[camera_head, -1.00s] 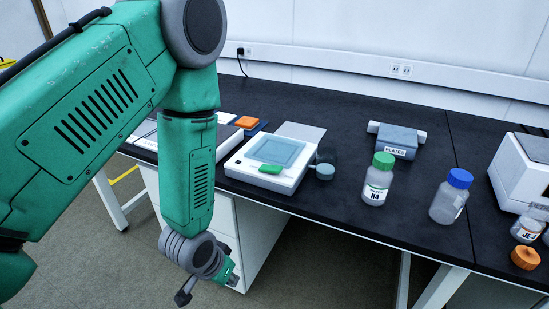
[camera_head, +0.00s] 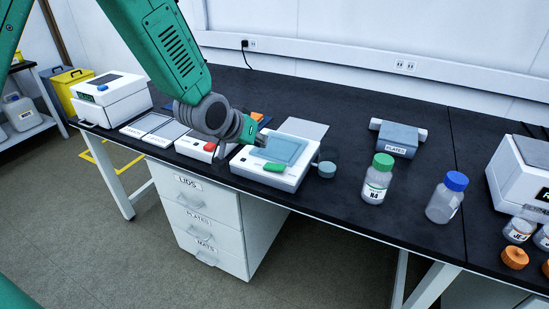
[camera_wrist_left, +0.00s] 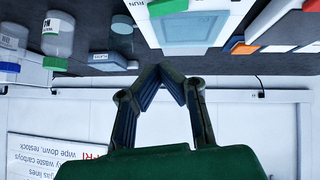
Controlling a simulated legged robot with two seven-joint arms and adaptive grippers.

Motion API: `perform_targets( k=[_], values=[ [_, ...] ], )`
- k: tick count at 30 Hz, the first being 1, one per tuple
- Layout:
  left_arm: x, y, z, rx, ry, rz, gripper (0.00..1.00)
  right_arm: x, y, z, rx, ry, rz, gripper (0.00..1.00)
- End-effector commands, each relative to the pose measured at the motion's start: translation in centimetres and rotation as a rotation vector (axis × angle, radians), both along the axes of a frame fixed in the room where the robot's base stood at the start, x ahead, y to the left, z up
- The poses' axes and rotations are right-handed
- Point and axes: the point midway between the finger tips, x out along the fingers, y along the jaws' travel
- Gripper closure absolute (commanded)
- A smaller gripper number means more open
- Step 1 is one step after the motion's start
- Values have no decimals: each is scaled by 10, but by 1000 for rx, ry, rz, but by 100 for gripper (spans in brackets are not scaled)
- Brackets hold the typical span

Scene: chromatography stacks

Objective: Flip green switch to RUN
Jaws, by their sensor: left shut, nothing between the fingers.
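The green switch (camera_head: 273,167) is a rounded rocker on the front right of a white device (camera_head: 262,180) with a pale blue-grey panel (camera_head: 281,149). My left gripper (camera_head: 260,139) is over the back left of this device, with its arm coming down from the upper left. In the left wrist view, the gripper (camera_wrist_left: 163,68) has its fingertips together with nothing between them. The green switch (camera_wrist_left: 168,7) is at that view's top edge, apart from the fingertips. Its lettering is only partly readable, so I cannot tell its setting. My right gripper is out of view.
A device with a red switch (camera_head: 210,147) stands just left. A small round grey-blue piece (camera_head: 327,169), a green-capped bottle (camera_head: 377,180) and a blue-capped bottle (camera_head: 447,198) stand right.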

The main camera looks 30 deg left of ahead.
Motion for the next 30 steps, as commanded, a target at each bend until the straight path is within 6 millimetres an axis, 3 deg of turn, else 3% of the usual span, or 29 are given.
perform_targets(
  k=[5, 16, 22, 30],
  values=[
    [16, -3, -17, 1, 1, -2, 100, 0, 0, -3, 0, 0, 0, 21],
    [70, -11, -71, 1, 1, -2, 100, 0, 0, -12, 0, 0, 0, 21],
    [69, -15, -98, 2, 2, -1, 100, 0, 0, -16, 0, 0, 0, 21],
    [69, -17, -107, 1, -1, 1, 100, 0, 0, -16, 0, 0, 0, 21]
  ],
)
